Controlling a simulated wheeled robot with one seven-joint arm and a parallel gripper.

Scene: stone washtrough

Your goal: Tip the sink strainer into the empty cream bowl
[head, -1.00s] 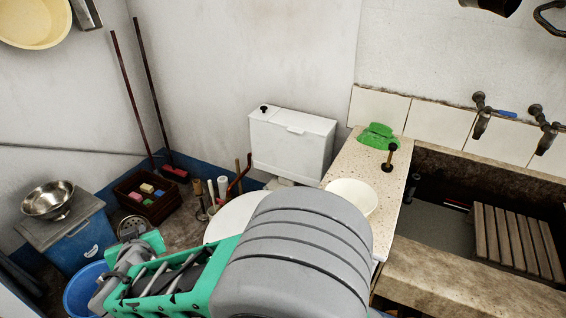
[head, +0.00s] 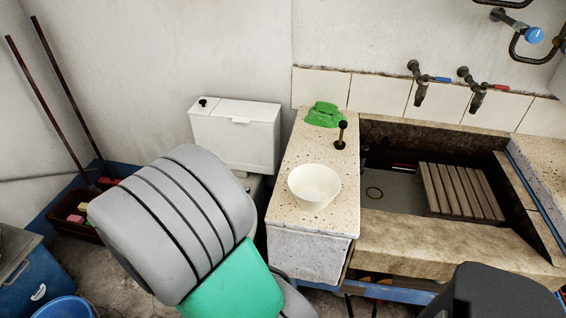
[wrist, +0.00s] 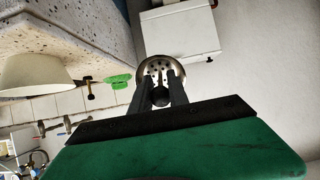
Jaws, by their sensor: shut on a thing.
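The sink strainer (wrist: 153,68), a steel disc with holes and a dark knob, is held by my gripper (wrist: 160,76) in the wrist view. The two dark fingers are shut on it; whether anything lies in it I cannot tell. The empty cream bowl (head: 315,184) stands upright on the speckled counter (head: 300,232), left of the trough. In the wrist view, which is upside down, the bowl (wrist: 35,76) is at the left, apart from the strainer. In the head view my arm hides the gripper and strainer.
A green cloth (head: 324,115) and a dark upright handle (head: 341,135) are behind the bowl. The stone trough (head: 450,248) with a slatted wooden board (head: 462,190) lies to the right. A white cistern (head: 235,135) stands behind my arm. The counter around the bowl's front is clear.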

